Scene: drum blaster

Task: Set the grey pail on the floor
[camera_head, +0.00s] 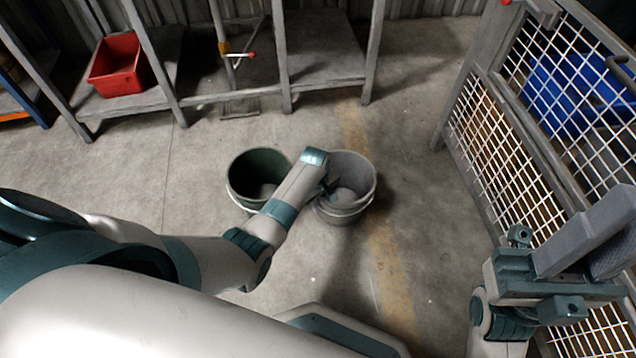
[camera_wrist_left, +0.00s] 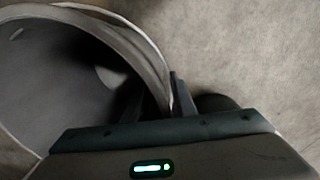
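The grey pail (camera_head: 359,175) is in the middle of the head view, its open mouth facing up, just right of a dark green pail. My left gripper (camera_head: 327,188) is at the near left part of its rim, partly hidden by my forearm. In the left wrist view, the gripper (camera_wrist_left: 156,98) has one finger inside the grey pail (camera_wrist_left: 60,75) and one outside, closed on the wall. Whether the pail's bottom touches the floor is hidden. My right gripper (camera_head: 560,275) is at the right, away from both pails; its finger opening is unclear.
The dark green pail (camera_head: 245,172) stands on the concrete floor (camera_head: 180,215). A metal rack (camera_head: 325,75) and a red bin (camera_head: 117,65) are at the back. A mesh cage (camera_head: 510,160) stands at the right. Open floor lies around the pails.

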